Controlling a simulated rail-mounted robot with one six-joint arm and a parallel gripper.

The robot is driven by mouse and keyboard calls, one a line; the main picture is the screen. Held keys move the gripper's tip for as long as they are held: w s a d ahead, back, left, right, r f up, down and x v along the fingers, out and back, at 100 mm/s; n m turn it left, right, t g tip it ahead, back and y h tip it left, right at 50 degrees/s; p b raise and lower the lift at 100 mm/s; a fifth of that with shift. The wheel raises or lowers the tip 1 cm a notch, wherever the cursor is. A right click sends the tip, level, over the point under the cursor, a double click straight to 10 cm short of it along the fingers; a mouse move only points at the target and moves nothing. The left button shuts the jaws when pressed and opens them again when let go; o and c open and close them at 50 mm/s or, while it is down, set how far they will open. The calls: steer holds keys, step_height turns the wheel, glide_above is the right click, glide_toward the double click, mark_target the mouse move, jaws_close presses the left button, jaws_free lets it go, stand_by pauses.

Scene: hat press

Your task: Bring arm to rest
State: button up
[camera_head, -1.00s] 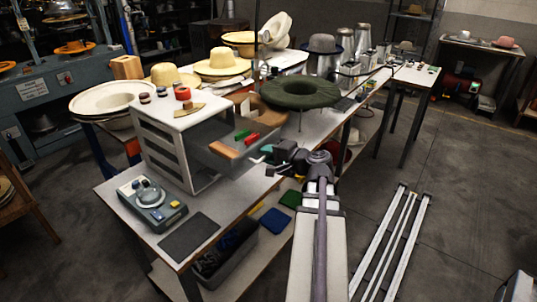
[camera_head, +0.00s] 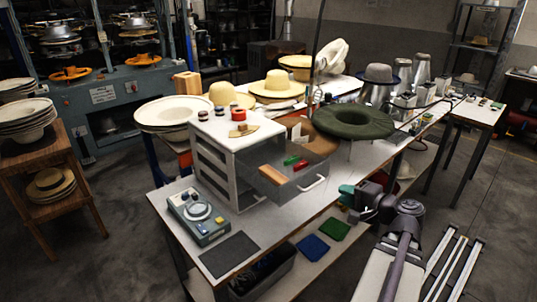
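My arm lies at the lower right, folded low beside the front edge of the workbench (camera_head: 300,215). My gripper (camera_head: 352,205) is at the bench's right front edge, apart from the drawer unit. It is dark, with a teal part at its tip; I cannot tell whether that is a finger or a held thing. Its fingers are too small and overlapped to read. The white drawer unit (camera_head: 215,165) stands on the bench with its top drawer (camera_head: 300,183) pulled out. A green block (camera_head: 291,160), a red block (camera_head: 300,165) and an orange-brown block (camera_head: 272,175) lie in the drawer.
A control box with a dial (camera_head: 198,215) and a dark mat (camera_head: 229,254) are at the bench's near end. Blue (camera_head: 313,247) and green (camera_head: 334,230) pads lie on the lower shelf. Rails run along the floor at right.

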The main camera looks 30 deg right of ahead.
steer(key=w+a+f+n+g, duration=0.2)
steer(key=a+f+n+g, duration=0.5)
steer(key=a+f+g, duration=0.45)
steer(key=w+a+n+g+h+p, duration=0.1)
steer(key=w+a+n+g, duration=0.3)
steer(key=a, duration=2)
steer(key=w+n+h, duration=0.1)
steer(key=n, duration=0.4)
steer(key=shift+w+f+h+p, duration=0.15)
steer(key=shift+h+p, duration=0.25)
